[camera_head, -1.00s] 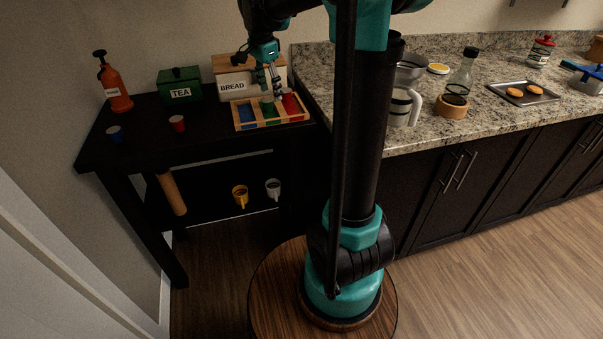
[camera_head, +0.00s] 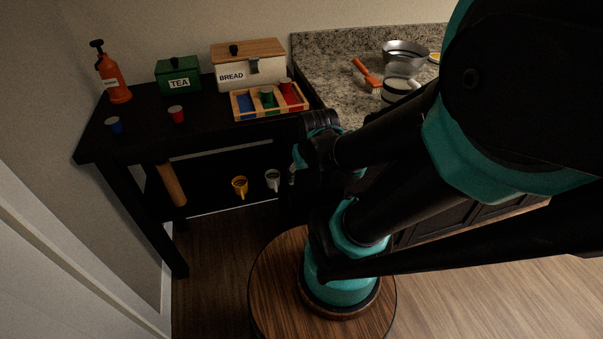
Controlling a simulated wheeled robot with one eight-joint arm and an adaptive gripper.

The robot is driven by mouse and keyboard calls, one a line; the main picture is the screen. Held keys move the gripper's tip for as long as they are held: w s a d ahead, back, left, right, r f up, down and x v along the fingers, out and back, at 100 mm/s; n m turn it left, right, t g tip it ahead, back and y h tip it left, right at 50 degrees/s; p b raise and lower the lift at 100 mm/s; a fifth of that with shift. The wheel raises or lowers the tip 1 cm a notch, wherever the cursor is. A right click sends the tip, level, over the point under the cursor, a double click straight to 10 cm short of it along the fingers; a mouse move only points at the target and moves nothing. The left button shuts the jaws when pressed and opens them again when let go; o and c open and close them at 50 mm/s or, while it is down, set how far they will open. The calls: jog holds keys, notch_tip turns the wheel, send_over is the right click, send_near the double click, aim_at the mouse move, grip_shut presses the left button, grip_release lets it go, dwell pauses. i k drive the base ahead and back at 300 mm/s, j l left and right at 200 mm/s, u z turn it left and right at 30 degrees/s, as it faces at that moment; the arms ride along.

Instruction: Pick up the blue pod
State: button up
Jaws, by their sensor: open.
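The blue pod (camera_head: 115,125) is a small blue cup with a pale top. It stands on the front left part of the black table (camera_head: 145,140), apart from other things. My gripper (camera_head: 292,174) is low at the table's right end, well to the right of the blue pod. It is mostly hidden by my wrist; only a small part shows beside it. It is open, and I see nothing held in it.
A red pod (camera_head: 176,114) stands right of the blue one. A wooden tray (camera_head: 272,115) with blue, green and red compartments holds a green pod (camera_head: 267,93) and a red pod (camera_head: 286,86). Behind are an orange bottle (camera_head: 115,82), a tea box (camera_head: 178,78) and a bread box (camera_head: 234,77).

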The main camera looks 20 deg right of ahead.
aim_at(114, 123)
jog(key=i+u, duration=0.15)
jog(key=u, duration=0.6)
